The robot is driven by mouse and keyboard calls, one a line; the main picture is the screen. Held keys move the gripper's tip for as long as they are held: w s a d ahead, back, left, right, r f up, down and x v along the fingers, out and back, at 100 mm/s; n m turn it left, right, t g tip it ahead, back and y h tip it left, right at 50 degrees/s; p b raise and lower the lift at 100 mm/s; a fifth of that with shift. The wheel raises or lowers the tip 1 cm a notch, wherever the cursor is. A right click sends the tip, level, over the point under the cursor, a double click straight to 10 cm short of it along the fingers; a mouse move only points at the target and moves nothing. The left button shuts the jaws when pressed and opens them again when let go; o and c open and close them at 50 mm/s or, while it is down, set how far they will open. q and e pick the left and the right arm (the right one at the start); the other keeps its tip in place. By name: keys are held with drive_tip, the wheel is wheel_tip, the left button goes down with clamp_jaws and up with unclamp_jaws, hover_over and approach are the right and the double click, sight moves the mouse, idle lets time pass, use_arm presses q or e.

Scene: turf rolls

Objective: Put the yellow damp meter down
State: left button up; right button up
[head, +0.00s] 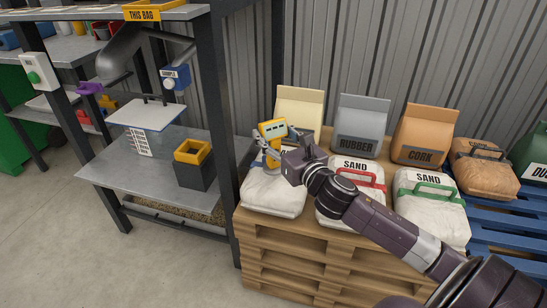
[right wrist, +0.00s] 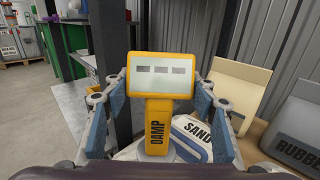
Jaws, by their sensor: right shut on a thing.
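The yellow damp meter (head: 271,129) is upright in my right gripper (head: 273,146), above the left-hand white sand bag (head: 273,194) on the pallet. In the right wrist view the meter (right wrist: 160,74) shows its pale display facing me and the word DAMP on its handle. The blue-padded fingers of the right gripper (right wrist: 160,108) stand on both sides of the handle. The meter's lower end is partly hidden, so I cannot tell whether it touches the bag. My left gripper is not in view.
More sand bags with red (head: 364,178) and green (head: 428,190) handles share the wooden pallet (head: 300,246). Rubber (head: 362,122) and cork (head: 424,132) bags stand behind. A steel stand with a lower shelf (head: 125,178) and a yellow-rimmed dark box (head: 195,170) is at left.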

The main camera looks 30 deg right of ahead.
drive_tip(key=shift+f, duration=0.6)
drive_tip(key=shift+f+b, duration=0.3)
drive_tip(key=shift+f, duration=0.2)
wheel_tip(320, 180, down, 4)
drive_tip(key=shift+f+b, duration=0.1)
drive_tip(key=shift+b, duration=0.75)
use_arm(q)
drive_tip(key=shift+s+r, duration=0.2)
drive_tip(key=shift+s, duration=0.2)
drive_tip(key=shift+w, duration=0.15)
use_arm(e)
drive_tip(key=o, duration=1.4)
